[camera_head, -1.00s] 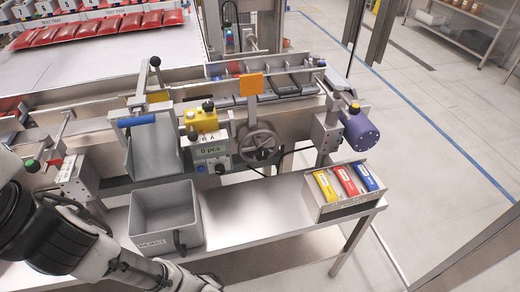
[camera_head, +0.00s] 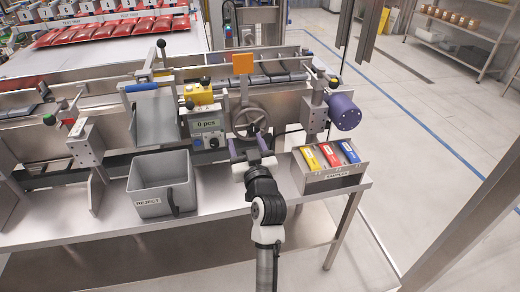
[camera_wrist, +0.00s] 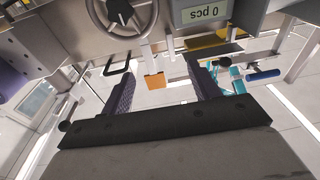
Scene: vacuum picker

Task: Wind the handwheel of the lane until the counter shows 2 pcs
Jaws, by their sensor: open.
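The grey handwheel (camera_head: 249,122) with its dark hub stands on the front of the lane, right of the counter. In the wrist view the handwheel (camera_wrist: 122,14) shows upside down at the top, beyond my fingers. The counter (camera_head: 209,122) reads 0 pcs; it also shows inverted in the wrist view (camera_wrist: 204,13). My gripper (camera_head: 249,147) is just below and in front of the handwheel, with its fingers apart. In the wrist view my gripper (camera_wrist: 160,85) has nothing between its purple fingers. I cannot tell whether a fingertip touches the wheel.
A grey reject bin (camera_head: 150,204) stands on the bench to the left. A sample box (camera_head: 330,177) with yellow, red and blue packs stands to the right. A purple motor (camera_head: 344,112) juts out at the right end. An orange plate (camera_head: 243,63) stands above the wheel.

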